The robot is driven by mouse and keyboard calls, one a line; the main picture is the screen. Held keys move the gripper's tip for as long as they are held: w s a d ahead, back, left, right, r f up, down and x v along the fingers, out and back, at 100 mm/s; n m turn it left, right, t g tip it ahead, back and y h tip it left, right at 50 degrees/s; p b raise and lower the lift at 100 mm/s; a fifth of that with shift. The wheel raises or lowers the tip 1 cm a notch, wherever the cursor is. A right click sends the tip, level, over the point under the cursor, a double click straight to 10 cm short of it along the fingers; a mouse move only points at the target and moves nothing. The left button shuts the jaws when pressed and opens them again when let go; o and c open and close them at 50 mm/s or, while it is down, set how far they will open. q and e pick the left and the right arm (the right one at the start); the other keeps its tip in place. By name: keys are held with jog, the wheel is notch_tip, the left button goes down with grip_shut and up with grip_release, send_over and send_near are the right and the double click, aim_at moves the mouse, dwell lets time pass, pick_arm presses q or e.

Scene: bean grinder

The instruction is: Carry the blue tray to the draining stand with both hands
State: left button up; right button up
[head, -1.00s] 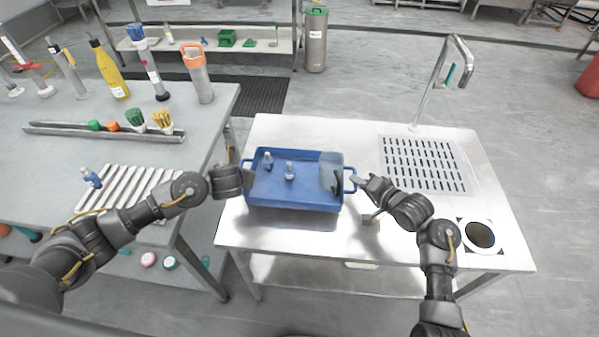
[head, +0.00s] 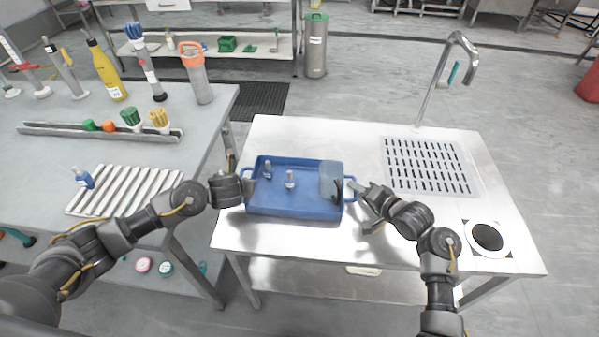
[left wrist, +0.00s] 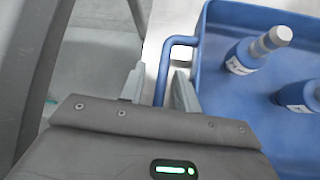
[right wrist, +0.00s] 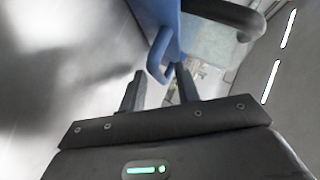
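The blue tray (head: 295,209) rests on the steel table, holding two small blue bottles with grey caps (head: 267,170) (head: 290,179) and a clear container with a dark handle (head: 330,178). My left gripper (left wrist: 158,88) is open, its fingers on either side of the tray's left handle (left wrist: 164,66). My right gripper (right wrist: 160,88) is open at the tray's right handle (right wrist: 157,62), whose loop reaches between its fingertips. Neither gripper visibly squeezes a handle. A slotted drain panel (head: 428,166) is set in the table, right of the tray; I cannot tell whether it is the draining stand.
A tall faucet (head: 432,90) stands behind the drain panel. A round dark hole (head: 487,237) is at the table's right front. The left bench (head: 45,165) carries a ribbed white rack (head: 120,190), bottles and brushes. A gap separates bench and table.

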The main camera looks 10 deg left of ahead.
pick_arm(q)
jog(key=v, duration=1.2)
pick_arm(e)
jog(key=v, duration=1.2)
jog(key=shift+s+d, duration=0.1)
jog(key=shift+d, duration=0.05)
